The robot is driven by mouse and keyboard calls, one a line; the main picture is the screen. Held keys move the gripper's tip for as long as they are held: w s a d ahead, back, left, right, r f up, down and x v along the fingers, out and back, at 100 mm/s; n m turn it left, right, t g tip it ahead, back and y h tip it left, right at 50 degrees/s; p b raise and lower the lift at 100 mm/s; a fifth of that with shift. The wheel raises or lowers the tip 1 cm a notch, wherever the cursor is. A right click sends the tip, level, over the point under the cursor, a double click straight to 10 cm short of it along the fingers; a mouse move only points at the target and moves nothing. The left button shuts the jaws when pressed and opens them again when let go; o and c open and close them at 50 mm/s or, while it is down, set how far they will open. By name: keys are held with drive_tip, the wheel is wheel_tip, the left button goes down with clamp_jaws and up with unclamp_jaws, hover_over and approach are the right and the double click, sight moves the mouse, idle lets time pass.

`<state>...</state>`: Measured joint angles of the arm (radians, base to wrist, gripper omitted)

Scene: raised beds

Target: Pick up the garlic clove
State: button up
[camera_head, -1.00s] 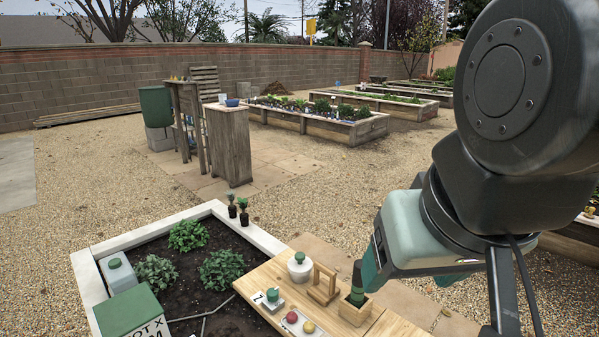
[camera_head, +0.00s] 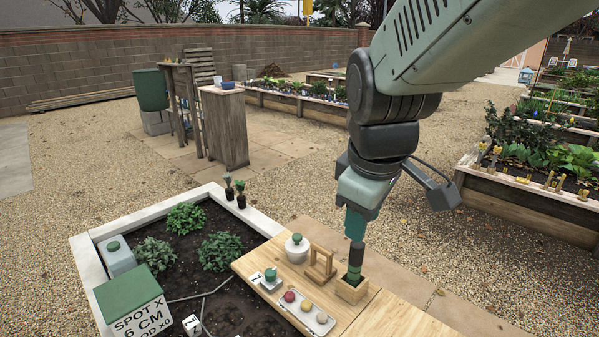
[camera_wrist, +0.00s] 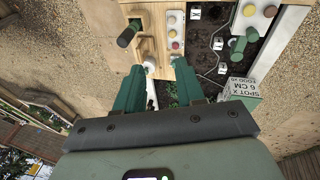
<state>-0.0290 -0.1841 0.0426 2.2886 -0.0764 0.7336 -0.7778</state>
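A pale tray (camera_head: 294,309) on the wooden board holds three small round items: a red one (camera_head: 289,296), a yellow one (camera_head: 306,305) and a beige one (camera_head: 321,317). The beige one may be the garlic clove; it is too small to be sure. The tray also shows in the wrist view (camera_wrist: 167,22). My gripper (camera_head: 355,236) points down by the wooden box (camera_head: 352,291), which holds a dark upright cylinder (camera_head: 356,256). In the wrist view my gripper's green fingers (camera_wrist: 160,67) are apart, with nothing held between them.
On the board are a white pot with green knob (camera_head: 297,250), a wooden frame (camera_head: 321,265) and a small green-topped item (camera_head: 271,276). The soil bed (camera_head: 176,252) with plants lies left. A green-lidded box (camera_head: 132,305) stands at its near corner.

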drive_tip(key=w+a+f+n+g, duration=0.2)
drive_tip(key=w+f+n, duration=0.7)
drive_tip(key=f, duration=0.4)
drive_tip(key=n+g, duration=0.2)
drive_tip(key=n, duration=0.5)
hover_over(322, 313)
wheel_tip(322, 313, down, 14)
wheel_tip(322, 313, down, 5)
drive_tip(key=shift+s+a+r, duration=0.1)
drive_tip(key=shift+f, duration=3.15)
drive_tip(key=c, duration=0.5)
